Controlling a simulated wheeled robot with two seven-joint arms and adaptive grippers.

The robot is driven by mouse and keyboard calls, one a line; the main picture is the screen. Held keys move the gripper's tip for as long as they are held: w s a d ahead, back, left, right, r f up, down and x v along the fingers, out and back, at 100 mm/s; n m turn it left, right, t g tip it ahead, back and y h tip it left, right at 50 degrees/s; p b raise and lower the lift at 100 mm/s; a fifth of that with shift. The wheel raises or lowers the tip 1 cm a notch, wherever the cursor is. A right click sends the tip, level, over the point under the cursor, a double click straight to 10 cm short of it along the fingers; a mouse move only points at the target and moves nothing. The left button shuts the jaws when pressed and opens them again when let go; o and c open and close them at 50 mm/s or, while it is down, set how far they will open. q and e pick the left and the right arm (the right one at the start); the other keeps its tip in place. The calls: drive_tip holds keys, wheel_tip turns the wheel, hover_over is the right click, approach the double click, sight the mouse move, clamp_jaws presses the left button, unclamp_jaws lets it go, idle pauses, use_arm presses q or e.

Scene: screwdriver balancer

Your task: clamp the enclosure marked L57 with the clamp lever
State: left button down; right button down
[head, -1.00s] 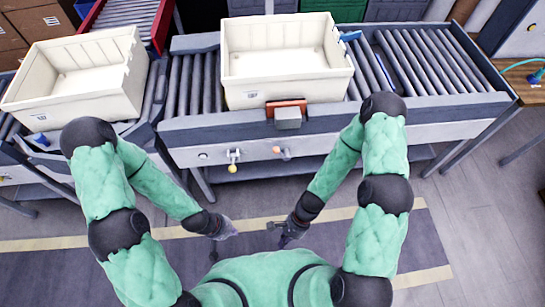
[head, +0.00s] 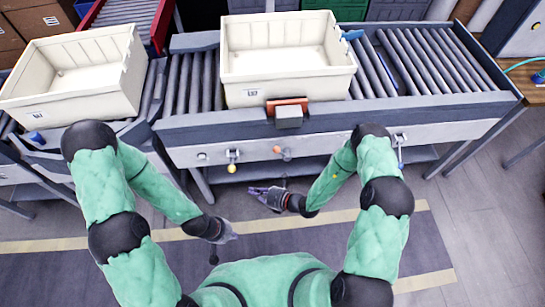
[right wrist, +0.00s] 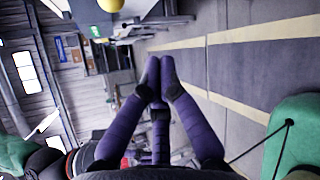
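Two cream enclosures stand on the rollers: one in the middle (head: 285,92) and one at the left (head: 70,108). Each has a small front label too small to read, so I cannot tell which is L57. An orange-faced clamp block (head: 288,116) sits at the middle enclosure's front. On the conveyor front are a yellow-knobbed lever (head: 233,160), an orange-knobbed lever (head: 279,150) and a blue-ended lever (head: 400,150). My right gripper (head: 258,190) is empty below these levers; its fingers are together in the right wrist view (right wrist: 160,66). My left gripper (head: 233,236) hangs lower, its fingers unclear.
A yellow ball-shaped knob (right wrist: 110,5) shows at the top of the right wrist view. The conveyor's front rail (head: 380,111) lies ahead, with a lower shelf beneath. The rollers (head: 440,60) at the right are bare. The floor mat (head: 340,245) is clear.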

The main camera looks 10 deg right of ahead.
drive_tip(key=w+d+f+m+t+h, duration=0.2)
drive_tip(key=w+d+m+t+h, duration=0.4)
drive_tip(key=w+d+m, duration=0.2)
drive_tip(key=shift+w+d+f+b, duration=0.2)
drive_tip(key=shift+w+d+b, duration=0.15)
drive_tip(key=shift+d, duration=0.55)
drive_tip(key=b+x, duration=0.3)
drive_tip(key=x, duration=0.7)
drive_tip(key=shift+w+a+f+b, duration=0.1)
drive_tip(key=shift+w+b, duration=0.05)
drive_tip(key=shift+b, duration=0.15)
drive_tip(key=shift+s+d+r, duration=0.2)
drive_tip(key=shift+d+r, duration=0.2)
drive_tip(key=shift+d, duration=0.2)
drive_tip(key=shift+s+d+r, duration=0.2)
drive_tip(key=shift+d+r, duration=0.25)
drive_tip(key=shift+d, duration=0.15)
drive_tip(key=shift+s+d+r, duration=0.2)
drive_tip(key=shift+d+r, duration=0.2)
drive_tip(key=shift+d, duration=0.1)
